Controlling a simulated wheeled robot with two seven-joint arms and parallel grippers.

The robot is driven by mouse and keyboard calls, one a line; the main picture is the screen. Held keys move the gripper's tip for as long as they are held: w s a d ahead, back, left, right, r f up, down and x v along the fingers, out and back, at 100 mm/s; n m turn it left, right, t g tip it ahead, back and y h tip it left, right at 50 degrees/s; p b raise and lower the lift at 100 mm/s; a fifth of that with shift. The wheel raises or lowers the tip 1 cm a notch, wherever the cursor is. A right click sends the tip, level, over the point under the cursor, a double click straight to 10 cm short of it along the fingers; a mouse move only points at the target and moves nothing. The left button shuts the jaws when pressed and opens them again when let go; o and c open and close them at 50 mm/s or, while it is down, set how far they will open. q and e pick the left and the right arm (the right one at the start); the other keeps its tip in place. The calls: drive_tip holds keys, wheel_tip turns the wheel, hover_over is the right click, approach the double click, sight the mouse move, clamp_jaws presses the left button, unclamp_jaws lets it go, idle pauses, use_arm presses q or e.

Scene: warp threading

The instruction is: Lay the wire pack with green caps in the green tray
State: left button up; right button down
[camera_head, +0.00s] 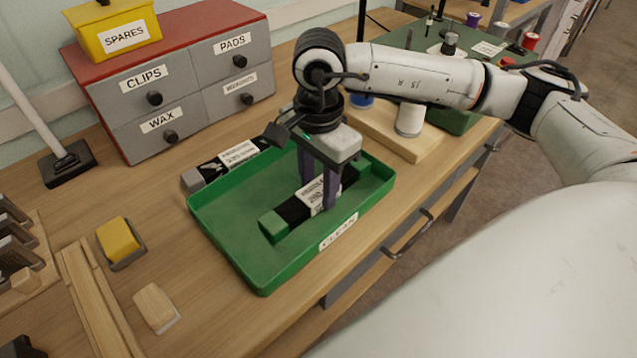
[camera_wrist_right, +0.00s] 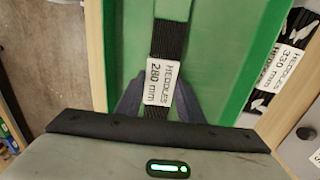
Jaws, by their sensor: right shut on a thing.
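The wire pack with green caps (camera_head: 288,214) is a dark bundle with a white label. Its label reads "HEDDLES 280 mm" in the right wrist view (camera_wrist_right: 160,84). The pack is in the green tray (camera_head: 223,243), which is marked "CLEAN"; I cannot tell whether it touches the tray floor. My right gripper (camera_head: 320,193) is shut on the middle of the pack, fingers pointing down. The gripper hides part of the pack. The left gripper does not show.
A second pack with grey caps (camera_head: 197,178) lies behind the tray, and its label reads 330 mm in the wrist view (camera_wrist_right: 287,70). A grey drawer cabinet (camera_head: 190,90) stands behind. A yellow block (camera_head: 119,239) and a wooden block (camera_head: 155,306) lie left of the tray.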

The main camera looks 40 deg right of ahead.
sight(319, 189)
drive_tip(key=shift+f, duration=0.15)
drive_tip(key=c, duration=1.2)
unclamp_jaws()
wheel_tip(319, 189, up, 12)
drive_tip(key=shift+r+b, duration=0.2)
drive_tip(key=shift+b, duration=0.2)
